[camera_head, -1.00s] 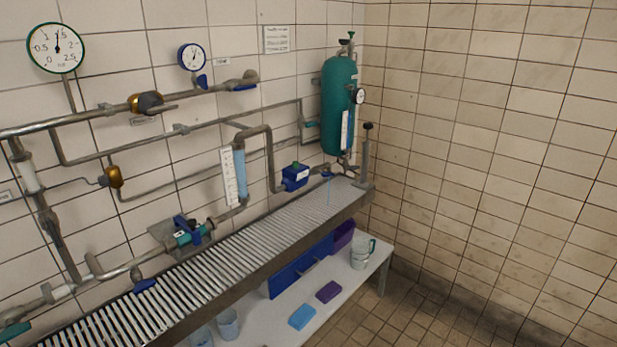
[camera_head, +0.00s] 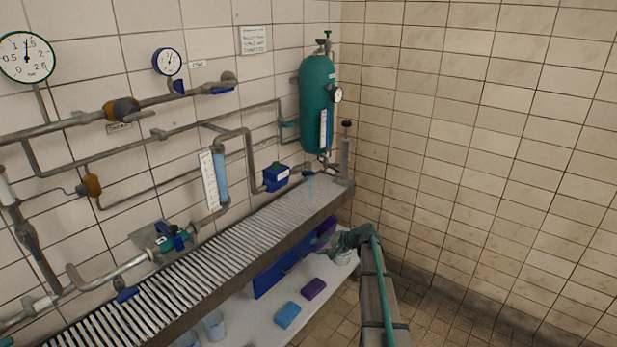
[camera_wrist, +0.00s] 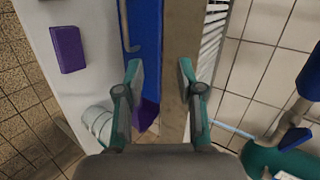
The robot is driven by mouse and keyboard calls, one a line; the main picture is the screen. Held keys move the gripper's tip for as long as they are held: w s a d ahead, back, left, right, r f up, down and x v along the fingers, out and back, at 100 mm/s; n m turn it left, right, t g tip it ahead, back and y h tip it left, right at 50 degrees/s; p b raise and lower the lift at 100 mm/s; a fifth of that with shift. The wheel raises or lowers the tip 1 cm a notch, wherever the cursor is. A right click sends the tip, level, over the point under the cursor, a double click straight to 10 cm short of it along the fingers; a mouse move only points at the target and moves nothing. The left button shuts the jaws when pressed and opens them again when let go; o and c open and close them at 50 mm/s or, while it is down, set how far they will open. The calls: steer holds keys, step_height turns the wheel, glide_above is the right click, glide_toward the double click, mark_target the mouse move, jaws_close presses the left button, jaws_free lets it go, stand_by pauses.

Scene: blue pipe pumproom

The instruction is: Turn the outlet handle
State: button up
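No handle is readably labelled as the outlet. In the head view a small blue handle (camera_head: 309,173) sits under the green tank (camera_head: 315,100), with a thin light-blue stream (camera_head: 309,188) just below it. Another blue handle (camera_head: 222,90) hangs at the upper pipe's right end. My gripper (camera_head: 324,244) is below and in front of the slatted bench (camera_head: 262,215), apart from these handles. In the wrist view my gripper (camera_wrist: 159,66) is open and empty, its fingers in front of the bench's front rail (camera_wrist: 181,30) and the blue panel (camera_wrist: 146,30).
A white lower shelf (camera_head: 255,325) holds a blue block (camera_head: 287,315), a purple block (camera_head: 313,288) and cups (camera_head: 213,326). A mug (camera_wrist: 98,120) shows in the wrist view. Gauges, pipes and a blue box (camera_head: 275,178) line the wall. The tiled floor at right is open.

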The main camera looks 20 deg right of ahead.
steer(key=w+d+r+m+t, duration=0.1)
steer(key=w+d+r+t, duration=0.1)
steer(key=w+d+r, duration=0.35)
steer(key=w+d+r+m+t, duration=0.1)
steer(key=w+d+r+t, duration=0.15)
steer(key=r, duration=0.55)
steer(key=m+t+y, duration=0.2)
steer(key=t, duration=0.1)
glide_toward(311, 174)
steer(key=shift+m+g, duration=0.25)
steer(key=shift+m, duration=0.05)
steer(key=p+x, duration=0.2)
steer(key=x, duration=0.7)
steer(key=shift+w+a+r+p, duration=0.2)
steer(key=shift+a+p, duration=0.05)
steer(key=shift+p, duration=0.15)
steer(key=shift+w+a, duration=0.4)
steer(key=shift+w, duration=0.2)
jaws_close()
